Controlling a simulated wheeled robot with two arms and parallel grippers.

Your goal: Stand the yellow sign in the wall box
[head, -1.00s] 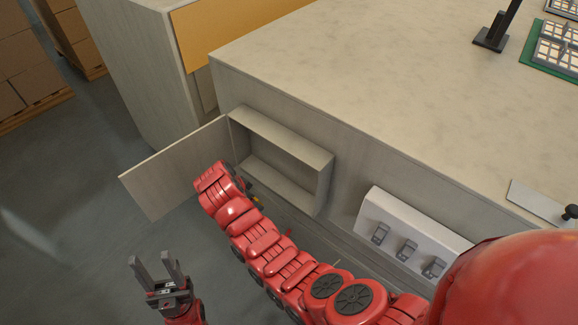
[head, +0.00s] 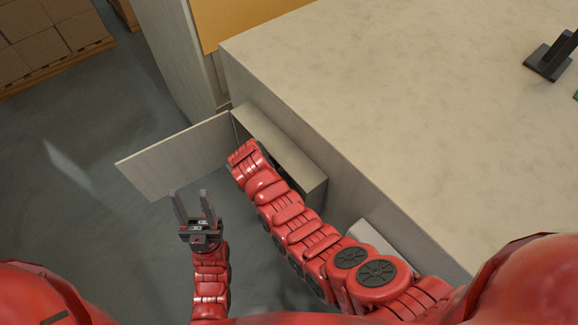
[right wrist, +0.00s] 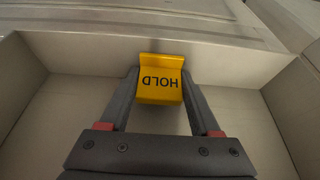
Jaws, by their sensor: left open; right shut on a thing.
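The yellow sign (right wrist: 160,93), lettered HOLD, is between the fingertips of my right gripper (right wrist: 160,78), which is shut on it. The lettering is upside down in the right wrist view. The pale walls of the wall box (right wrist: 65,62) surround the sign on the left, right and far side. Whether the sign touches a box surface is unclear. In the head view my right arm reaches to the wall box (head: 282,140) and hides its opening, the right gripper and the sign. My left gripper (head: 192,205) is open and empty, below the box door.
The box door (head: 178,158) stands open to the left. The large counter (head: 390,110) is above and right of the box. A white panel (head: 375,240) sits right of my right arm. Grey floor (head: 80,190) is clear at left.

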